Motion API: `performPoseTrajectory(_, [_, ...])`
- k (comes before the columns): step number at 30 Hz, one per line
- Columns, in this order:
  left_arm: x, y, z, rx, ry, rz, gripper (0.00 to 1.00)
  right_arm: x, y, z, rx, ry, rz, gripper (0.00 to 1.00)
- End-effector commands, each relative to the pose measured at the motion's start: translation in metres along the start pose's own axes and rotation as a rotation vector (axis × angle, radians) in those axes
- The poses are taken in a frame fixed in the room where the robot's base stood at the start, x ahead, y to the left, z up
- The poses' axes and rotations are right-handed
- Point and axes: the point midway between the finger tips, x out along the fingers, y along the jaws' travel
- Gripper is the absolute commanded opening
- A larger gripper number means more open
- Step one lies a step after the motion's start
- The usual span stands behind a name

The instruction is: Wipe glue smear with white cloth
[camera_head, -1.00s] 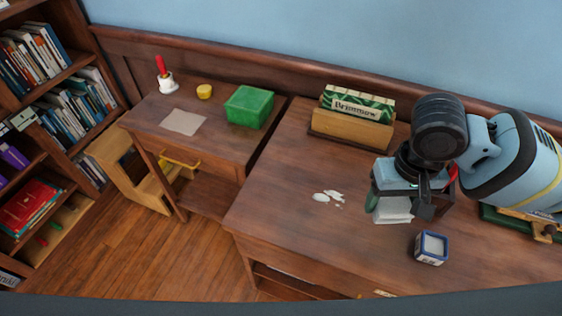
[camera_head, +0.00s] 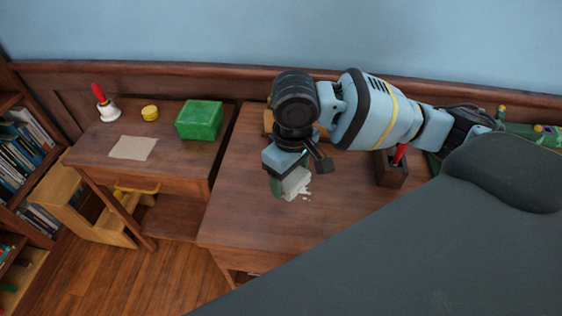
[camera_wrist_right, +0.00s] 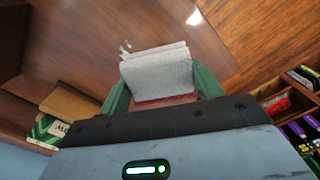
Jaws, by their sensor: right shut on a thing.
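My right gripper (camera_head: 290,178) is shut on the white cloth (camera_head: 297,183) above the larger desk. In the right wrist view the folded cloth (camera_wrist_right: 157,72) sits between the green fingers of the gripper (camera_wrist_right: 160,98). A white glue smear (camera_head: 306,193) shows on the desk top just beside the cloth in the head view; part of it is hidden behind the cloth and gripper. In the wrist view small white spots of the smear (camera_wrist_right: 125,46) show just past the cloth's edge. I cannot tell whether the cloth touches the desk. My left gripper is not in view.
The larger desk (camera_head: 240,215) is clear around the smear. A dark box with a red item (camera_head: 391,168) stands to the right. A smaller desk at left holds a green box (camera_head: 200,120), yellow tin (camera_head: 150,112), handbell (camera_head: 104,104) and paper sheet (camera_head: 133,148).

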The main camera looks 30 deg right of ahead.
Motion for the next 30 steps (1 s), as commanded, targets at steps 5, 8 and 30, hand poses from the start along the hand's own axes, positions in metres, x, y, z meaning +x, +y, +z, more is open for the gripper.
performPoseTrajectory(5, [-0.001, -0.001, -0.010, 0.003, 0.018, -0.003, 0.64, 0.003, 0.006, -0.016, -0.278, 0.012, -0.003, 0.47])
performPoseTrajectory(8, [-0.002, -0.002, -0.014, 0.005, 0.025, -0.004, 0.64, 0.006, 0.010, -0.023, -0.437, 0.016, -0.002, 0.47])
performPoseTrajectory(30, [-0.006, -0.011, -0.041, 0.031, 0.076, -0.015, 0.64, 0.041, 0.043, -0.062, -1.625, 0.004, 0.007, 0.47])
